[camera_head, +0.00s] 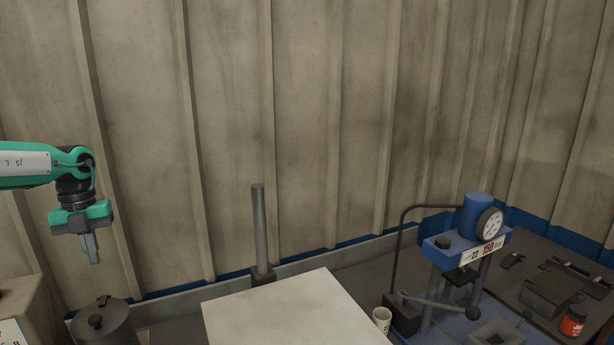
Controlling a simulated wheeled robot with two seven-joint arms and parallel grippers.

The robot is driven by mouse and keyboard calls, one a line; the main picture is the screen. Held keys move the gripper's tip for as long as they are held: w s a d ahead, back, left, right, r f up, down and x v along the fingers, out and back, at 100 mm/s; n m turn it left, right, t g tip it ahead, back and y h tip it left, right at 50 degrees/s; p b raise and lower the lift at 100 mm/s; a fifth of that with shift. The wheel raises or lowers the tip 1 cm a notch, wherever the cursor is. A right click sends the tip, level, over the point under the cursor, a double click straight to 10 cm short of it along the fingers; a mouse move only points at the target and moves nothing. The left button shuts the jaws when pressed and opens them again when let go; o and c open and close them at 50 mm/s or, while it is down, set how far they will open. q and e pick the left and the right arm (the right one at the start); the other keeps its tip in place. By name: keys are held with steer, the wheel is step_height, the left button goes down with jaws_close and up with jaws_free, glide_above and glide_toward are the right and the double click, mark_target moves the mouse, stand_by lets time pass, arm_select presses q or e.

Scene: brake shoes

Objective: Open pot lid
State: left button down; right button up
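A dark grey round pot (112,334) stands at the bottom left, cut off by the lower picture edge. Its lid (118,312) is on it, with a dark round knob (96,321) on top. Another small dark part shows at the lid's back rim. My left gripper (93,262) hangs above the pot, pointing down, clearly apart from the lid. Its fingers look close together, with nothing seen between them. My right gripper is not in view.
A white-topped table (285,315) stands in the middle, with a grey post (259,230) behind it. A blue press with a gauge (488,224), a white cup (382,319) and a red jar (573,320) are at right. A beige box (35,308) is left of the pot.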

mark_target(95, 316)
arm_select(q)
steer(key=shift+w+a+f, duration=0.1)
steer(key=shift+w, duration=0.15)
steer(key=shift+s, duration=0.2)
steer(key=shift+s+d+f+b, duration=0.8)
steer(key=shift+s+b, duration=0.55)
steer(key=shift+s, duration=0.1)
steer(key=shift+s+d+f+b, duration=0.7)
steer(key=shift+s+d+b, duration=0.15)
steer(key=shift+s+b, duration=0.55)
steer(key=shift+s+d+f+b, duration=0.8)
steer(key=shift+s+b, duration=0.5)
steer(key=shift+s, duration=0.2)
steer(key=shift+w+b, duration=0.1)
steer(key=shift+b, duration=0.2)
